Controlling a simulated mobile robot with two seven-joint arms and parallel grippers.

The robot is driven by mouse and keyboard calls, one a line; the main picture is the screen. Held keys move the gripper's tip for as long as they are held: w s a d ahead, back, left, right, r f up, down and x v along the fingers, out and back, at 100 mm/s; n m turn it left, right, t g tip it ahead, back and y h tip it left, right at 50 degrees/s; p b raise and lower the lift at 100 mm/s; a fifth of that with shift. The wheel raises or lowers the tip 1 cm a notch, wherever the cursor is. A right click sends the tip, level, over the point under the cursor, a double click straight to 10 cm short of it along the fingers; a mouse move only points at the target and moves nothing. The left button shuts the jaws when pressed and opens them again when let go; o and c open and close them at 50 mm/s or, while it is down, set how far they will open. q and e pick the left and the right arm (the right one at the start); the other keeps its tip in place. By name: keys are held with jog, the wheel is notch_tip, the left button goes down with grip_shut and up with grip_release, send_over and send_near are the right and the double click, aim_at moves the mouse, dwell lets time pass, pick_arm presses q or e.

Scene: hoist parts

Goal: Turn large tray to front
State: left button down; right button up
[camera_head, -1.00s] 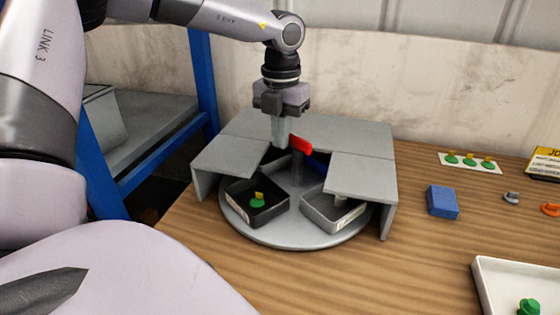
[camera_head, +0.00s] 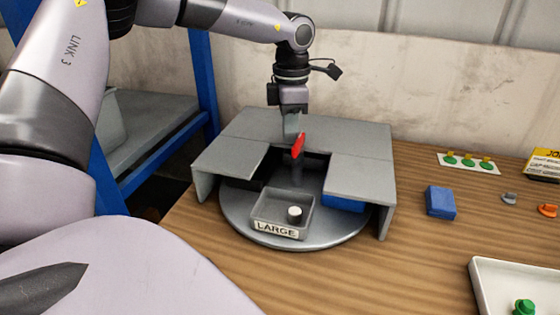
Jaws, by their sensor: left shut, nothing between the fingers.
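A round grey turntable (camera_head: 325,236) sits under a grey cover (camera_head: 355,180) with a gap at its front. The grey tray labelled LARGE (camera_head: 276,231) is at the front of the turntable, in the gap, and holds a white cylinder (camera_head: 295,212). A black tray (camera_head: 243,184) is mostly hidden under the left cover, and a blue tray (camera_head: 343,204) under the right cover. A red handle (camera_head: 298,146) stands on the central post. My left gripper (camera_head: 291,134) is shut and empty, beside or against the red handle. My right gripper is not in view.
A blue block (camera_head: 440,202) stands right of the cover. A white tray (camera_head: 487,287) with a green part is at the front right.

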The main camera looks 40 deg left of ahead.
pick_arm(q)
jog(key=shift+s+a, duration=0.25)
jog(key=shift+a, duration=0.1)
notch_tip(320, 180, up, 6)
jog(key=p, duration=0.4)
